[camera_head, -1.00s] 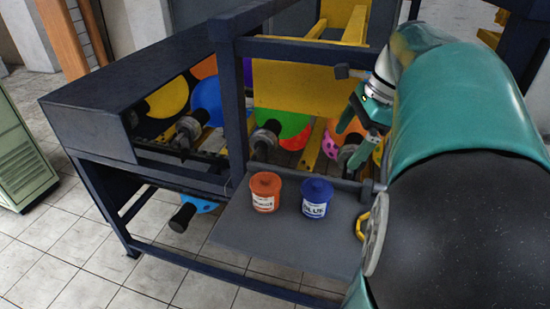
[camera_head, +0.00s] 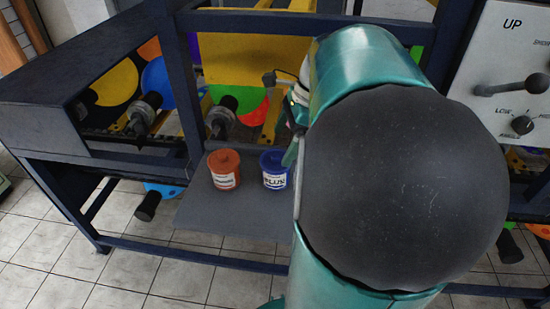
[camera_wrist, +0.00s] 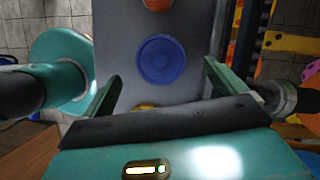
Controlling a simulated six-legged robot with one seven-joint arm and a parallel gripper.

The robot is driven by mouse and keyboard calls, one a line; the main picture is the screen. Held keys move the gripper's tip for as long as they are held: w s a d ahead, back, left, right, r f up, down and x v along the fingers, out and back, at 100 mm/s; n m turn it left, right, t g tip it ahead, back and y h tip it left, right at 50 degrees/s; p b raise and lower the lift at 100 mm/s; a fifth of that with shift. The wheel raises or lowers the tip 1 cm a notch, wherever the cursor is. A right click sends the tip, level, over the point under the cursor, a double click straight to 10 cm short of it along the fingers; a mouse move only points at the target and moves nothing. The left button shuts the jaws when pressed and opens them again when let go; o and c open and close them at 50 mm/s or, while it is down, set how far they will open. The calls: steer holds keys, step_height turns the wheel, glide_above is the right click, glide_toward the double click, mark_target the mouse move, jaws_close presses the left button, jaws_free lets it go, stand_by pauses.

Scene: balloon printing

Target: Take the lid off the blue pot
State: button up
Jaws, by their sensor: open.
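The blue pot (camera_head: 276,177) stands upright on a grey shelf (camera_head: 230,222), with its label facing the head camera. Its blue lid (camera_head: 273,160) is on top. In the wrist view the round blue lid (camera_wrist: 161,60) shows from above, ahead of my gripper (camera_wrist: 160,82). The two green fingers are wide apart, one on each side of the lid's lower edge, and neither touches it. My gripper is open and empty. In the head view my own arm hides most of the gripper; a green finger shows just right of the blue pot.
Dark frame posts (camera_head: 183,80) and printing rollers with balloons (camera_head: 222,118) are behind the shelf. A control panel (camera_head: 507,75) with a lever is at the right. The shelf's front left is bare.

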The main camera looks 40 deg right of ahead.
mark_target(277, 155)
steer(key=x, duration=0.4)
steer(key=shift+d, duration=0.1)
steer(key=c, duration=1)
steer(key=shift+o, duration=0.2)
